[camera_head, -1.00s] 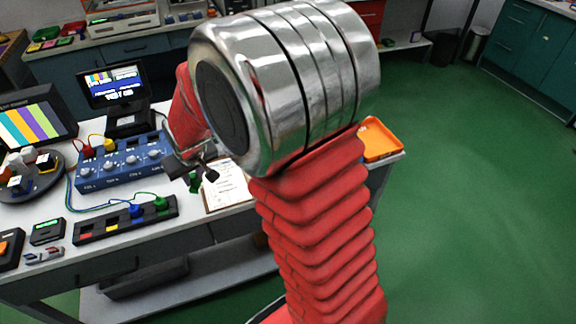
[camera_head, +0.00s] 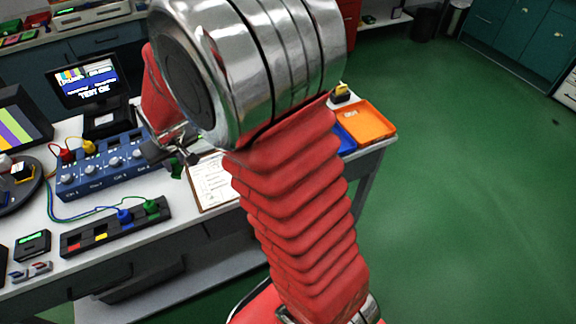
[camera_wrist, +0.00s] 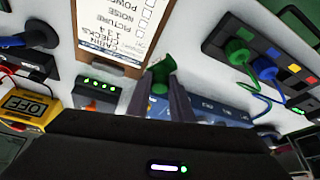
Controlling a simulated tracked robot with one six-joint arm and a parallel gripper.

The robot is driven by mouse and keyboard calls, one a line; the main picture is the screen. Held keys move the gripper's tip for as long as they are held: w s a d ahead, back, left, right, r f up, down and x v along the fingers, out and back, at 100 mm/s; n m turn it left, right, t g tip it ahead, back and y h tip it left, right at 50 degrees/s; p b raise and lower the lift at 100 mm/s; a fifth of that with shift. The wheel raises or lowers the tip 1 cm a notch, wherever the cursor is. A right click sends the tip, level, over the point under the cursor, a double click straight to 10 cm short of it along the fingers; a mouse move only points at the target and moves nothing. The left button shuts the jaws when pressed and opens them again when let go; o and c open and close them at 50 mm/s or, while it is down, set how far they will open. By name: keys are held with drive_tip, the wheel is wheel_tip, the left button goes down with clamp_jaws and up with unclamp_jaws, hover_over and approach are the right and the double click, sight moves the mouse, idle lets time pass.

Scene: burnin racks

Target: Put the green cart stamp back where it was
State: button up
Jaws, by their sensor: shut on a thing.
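The green stamp (camera_wrist: 160,76) is between the two fingertips of my gripper (camera_wrist: 166,88) in the wrist view, beside the lower end of the clipboard (camera_wrist: 108,62). In the head view a small part of the green stamp (camera_head: 176,170) shows below my gripper (camera_head: 186,157), just left of the clipboard (camera_head: 207,184). My gripper is shut on the stamp. I cannot tell whether the stamp touches the bench. My own arm hides part of the bench behind it.
A blue instrument box (camera_head: 104,166) and a black socket strip (camera_head: 88,241) with blue and green plugs stand to the left, joined by cables. An orange tray (camera_head: 367,122) and a blue tray (camera_head: 346,140) lie at the bench's right end. Green floor is clear at right.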

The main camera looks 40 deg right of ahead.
drive_tip(key=s+d+r+m+h, duration=0.1)
drive_tip(key=s+d+r+m, duration=0.1)
drive_tip(key=s+d, duration=0.3)
drive_tip(key=s+d+r+m+h, duration=0.1)
drive_tip(key=s+d, duration=0.5)
drive_tip(key=d, duration=0.7)
drive_tip(key=s+d+r+m+g, duration=0.1)
drive_tip(key=s+d+r+m, duration=0.2)
drive_tip(key=s+d, duration=0.3)
drive_tip(key=d+m, duration=0.1)
drive_tip(key=d, duration=0.1)
drive_tip(key=shift+d+h, duration=0.4)
drive_tip(key=shift+f, duration=3.15)
drive_tip(key=shift+f, duration=1.9)
drive_tip(key=o, duration=0.8)
